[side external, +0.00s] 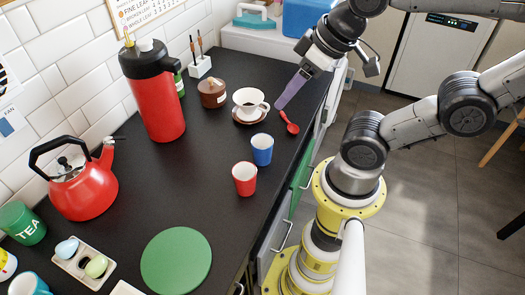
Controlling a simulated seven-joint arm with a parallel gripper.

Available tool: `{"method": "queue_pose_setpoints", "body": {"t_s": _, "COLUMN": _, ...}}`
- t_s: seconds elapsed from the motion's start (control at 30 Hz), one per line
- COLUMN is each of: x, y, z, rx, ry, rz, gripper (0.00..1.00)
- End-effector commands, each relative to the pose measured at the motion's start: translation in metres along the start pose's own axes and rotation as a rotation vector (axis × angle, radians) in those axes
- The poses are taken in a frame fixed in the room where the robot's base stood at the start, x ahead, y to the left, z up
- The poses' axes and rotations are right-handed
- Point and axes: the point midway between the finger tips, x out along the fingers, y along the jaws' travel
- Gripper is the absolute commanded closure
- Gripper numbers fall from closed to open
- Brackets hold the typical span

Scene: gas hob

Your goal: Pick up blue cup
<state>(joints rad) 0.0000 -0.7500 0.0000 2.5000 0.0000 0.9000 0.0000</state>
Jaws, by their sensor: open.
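The blue cup (262,149) stands upright on the dark worktop, right of the middle and close to the front edge. It is small, with a pale inside. A similar red cup (244,178) stands just in front of it, to its lower left. My gripper (284,101) is above the right side of the worktop, up and to the right of the blue cup and apart from it. Its purple fingers point down and left. It is open and nothing shows between the fingers.
A white cup on a saucer (250,115) and a red spoon (289,122) lie near my gripper. A green round mat (176,261) lies in front. The worktop's middle is clear.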

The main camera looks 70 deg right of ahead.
Motion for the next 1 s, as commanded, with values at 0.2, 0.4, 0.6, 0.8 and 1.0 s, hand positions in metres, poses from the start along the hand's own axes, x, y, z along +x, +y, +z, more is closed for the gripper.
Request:
{"method": "queue_pose_setpoints", "body": {"t_s": 0.2, "x": 0.000, "y": 0.000, "z": 0.000, "rx": 0.000, "ry": 0.000, "rz": 0.000, "gripper": 0.38}}
{"method": "queue_pose_setpoints", "body": {"t_s": 0.4, "x": 0.000, "y": 0.000, "z": 0.000, "rx": 0.000, "ry": 0.000, "rz": 0.000, "gripper": 0.29}}
{"method": "queue_pose_setpoints", "body": {"t_s": 0.6, "x": 0.000, "y": 0.000, "z": 0.000, "rx": 0.000, "ry": 0.000, "rz": 0.000, "gripper": 0.00}}
{"method": "queue_pose_setpoints", "body": {"t_s": 0.8, "x": 0.000, "y": 0.000, "z": -0.001, "rx": 0.001, "ry": 0.004, "rz": 0.000, "gripper": 0.00}}
{"method": "queue_pose_setpoints", "body": {"t_s": 1.0, "x": 0.004, "y": 0.001, "z": -0.029, "rx": 0.006, "ry": 0.129, "rz": 0.003, "gripper": 0.00}}
